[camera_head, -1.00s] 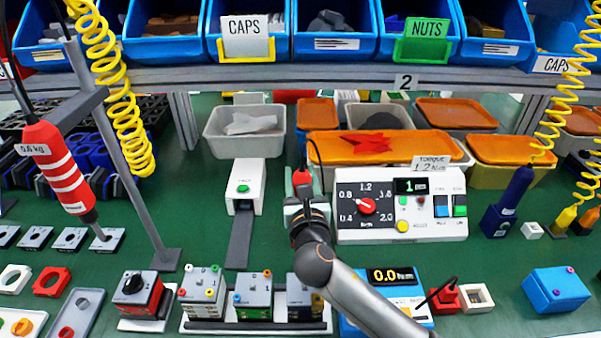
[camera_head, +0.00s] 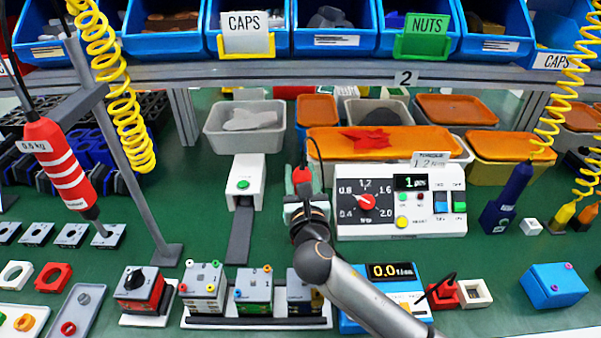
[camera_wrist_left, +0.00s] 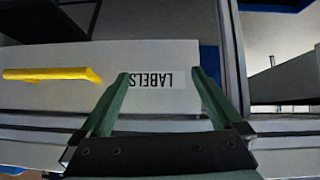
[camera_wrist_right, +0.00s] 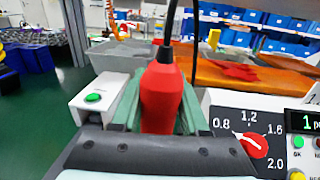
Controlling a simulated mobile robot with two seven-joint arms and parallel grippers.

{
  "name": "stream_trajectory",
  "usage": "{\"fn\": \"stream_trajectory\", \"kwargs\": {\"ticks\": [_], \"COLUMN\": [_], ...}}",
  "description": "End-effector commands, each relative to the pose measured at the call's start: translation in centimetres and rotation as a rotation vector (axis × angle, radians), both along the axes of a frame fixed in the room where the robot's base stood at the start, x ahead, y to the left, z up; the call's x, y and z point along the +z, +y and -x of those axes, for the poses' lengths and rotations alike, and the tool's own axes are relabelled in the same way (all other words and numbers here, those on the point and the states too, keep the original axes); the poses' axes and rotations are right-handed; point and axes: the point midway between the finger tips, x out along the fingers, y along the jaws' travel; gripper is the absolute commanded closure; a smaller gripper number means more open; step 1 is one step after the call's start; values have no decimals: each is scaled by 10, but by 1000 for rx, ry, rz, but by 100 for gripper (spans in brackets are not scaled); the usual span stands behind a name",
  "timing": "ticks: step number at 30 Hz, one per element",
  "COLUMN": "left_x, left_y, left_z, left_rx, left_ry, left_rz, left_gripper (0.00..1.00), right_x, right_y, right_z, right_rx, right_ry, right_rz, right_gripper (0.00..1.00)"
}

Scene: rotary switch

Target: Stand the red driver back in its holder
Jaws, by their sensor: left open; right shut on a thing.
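The red driver (camera_head: 302,175) is in my right gripper (camera_head: 304,200), left of the torque box in the head view. In the right wrist view the driver (camera_wrist_right: 162,95) stands roughly upright between the green fingers, with a dark cable rising from its top. Its lower end is hidden by the gripper. A small white block (camera_head: 531,227) stands between the blue and yellow drivers at the right; I cannot tell whether it is the holder. My left gripper (camera_wrist_left: 160,80) is open and empty, facing a white panel with a LABELS tag (camera_wrist_left: 160,82); it is outside the head view.
The white torque box (camera_head: 400,200) stands just right of my right gripper. A white unit with a green button (camera_head: 244,180) stands to its left. A red-and-white striped tool (camera_head: 60,165) hangs at the left. Boxes (camera_head: 255,287) line the front.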

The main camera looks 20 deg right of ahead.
Motion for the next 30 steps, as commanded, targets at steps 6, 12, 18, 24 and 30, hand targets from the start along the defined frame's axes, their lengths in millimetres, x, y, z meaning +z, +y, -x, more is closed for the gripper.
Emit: {"fn": "stream_trajectory", "kwargs": {"ticks": [6, 12, 18, 24, 30], "left_x": [0, 0, 0, 0, 1], "left_y": [0, 0, 0, 0, 4], "left_z": [0, 0, 0, 0, -2], "left_rx": [0, 0, 0, 0, 8], "left_ry": [0, 0, 0, 0, -15], "left_rz": [0, 0, 0, 0, -2], "left_gripper": [0, 0, 0, 0, 0], "right_x": [-2, -2, -2, -4, -2], "right_y": [0, 0, 0, 0, -2], "right_z": [0, 0, 0, 0, -1], "right_rx": [0, 0, 0, 0, 0], "right_ry": [3, 4, 4, 7, 5], "right_rz": [0, 0, 0, 1, 1], "right_gripper": [69, 37, 20, 20, 20]}}
